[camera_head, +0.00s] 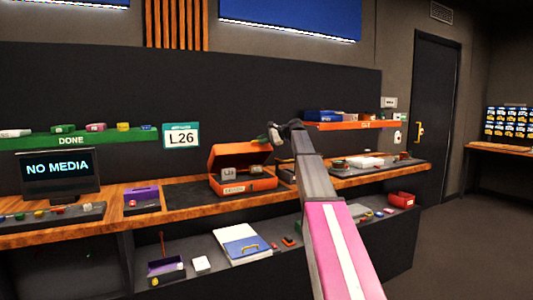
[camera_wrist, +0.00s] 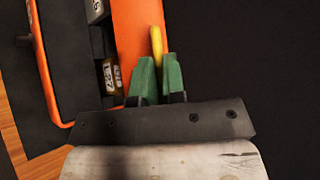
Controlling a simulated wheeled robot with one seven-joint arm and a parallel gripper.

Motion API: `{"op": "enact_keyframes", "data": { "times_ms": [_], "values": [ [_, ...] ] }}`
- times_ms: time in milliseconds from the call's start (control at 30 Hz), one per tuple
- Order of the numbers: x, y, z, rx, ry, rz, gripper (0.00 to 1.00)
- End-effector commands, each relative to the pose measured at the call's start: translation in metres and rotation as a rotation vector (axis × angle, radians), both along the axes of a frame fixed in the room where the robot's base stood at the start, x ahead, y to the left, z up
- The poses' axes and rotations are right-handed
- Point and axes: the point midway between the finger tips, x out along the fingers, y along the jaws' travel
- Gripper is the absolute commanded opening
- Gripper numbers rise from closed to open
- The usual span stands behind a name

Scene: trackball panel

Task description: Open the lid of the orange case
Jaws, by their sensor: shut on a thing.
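The orange case (camera_head: 262,186) stands on the wooden counter with its lid (camera_head: 238,152) raised, standing up and tilted at the back. Small labelled items, one marked L23, sit inside the case. In the wrist view the lid (camera_wrist: 137,30) is an orange strip beside the case's dark interior and orange rim (camera_wrist: 44,70). A yellow handle (camera_wrist: 156,40) is on the lid's edge. My gripper (camera_wrist: 160,78), with green fingertips, is shut on the handle. In the head view my gripper (camera_head: 275,132) is at the lid's upper right, and my arm hides the counter behind it.
A purple box (camera_head: 142,198) and a screen (camera_head: 60,175) stand to the left. An orange shelf (camera_head: 350,125) with boxes hangs at the right, close to my arm. A grey tray (camera_head: 375,168) lies on the counter below it. A lower shelf holds a blue-and-white case (camera_head: 243,247).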

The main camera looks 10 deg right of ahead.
Motion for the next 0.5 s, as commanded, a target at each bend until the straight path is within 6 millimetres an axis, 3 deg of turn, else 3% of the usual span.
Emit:
{"op": "enact_keyframes", "data": {
  "times_ms": [33, 300, 500],
  "values": [
    [0.016, 0.003, 0.011, -0.014, 0.039, 0.003, 0.00],
    [0.067, 0.020, 0.040, -0.088, 0.271, 0.001, 0.00],
    [0.107, 0.033, 0.052, -0.085, 0.264, 0.001, 0.00]
  ]
}}
